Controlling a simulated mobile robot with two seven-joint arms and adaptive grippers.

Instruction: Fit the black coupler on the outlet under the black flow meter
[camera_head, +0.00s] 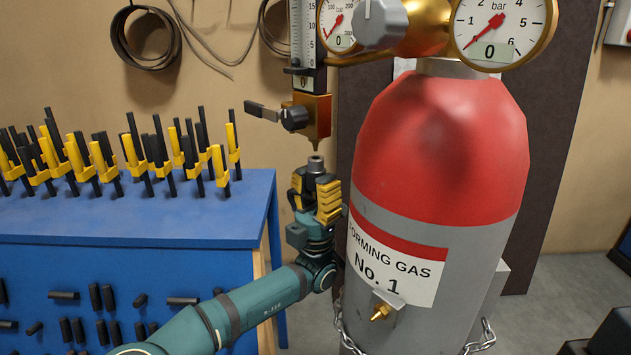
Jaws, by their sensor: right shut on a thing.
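The flow meter (305,40) has a clear scaled tube and black fittings, and stands upright at the top middle. Under it is a brass block (318,113) with a black knob and lever. My right gripper (317,190), with yellow finger pads, is shut on the dark coupler (316,164). The coupler is upright, its open top just below the nozzle tip and roughly in line with it. A small gap seems to show between them. The coupler's lower part is hidden by the fingers. My left gripper is not in view.
A red and grey gas cylinder (440,150) labelled No. 1 stands close right of my gripper, with a chain (345,335) and pressure gauges (503,30). A blue bench (130,215) with several yellow-black clamps is at left. Hoses (146,40) hang on the wall.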

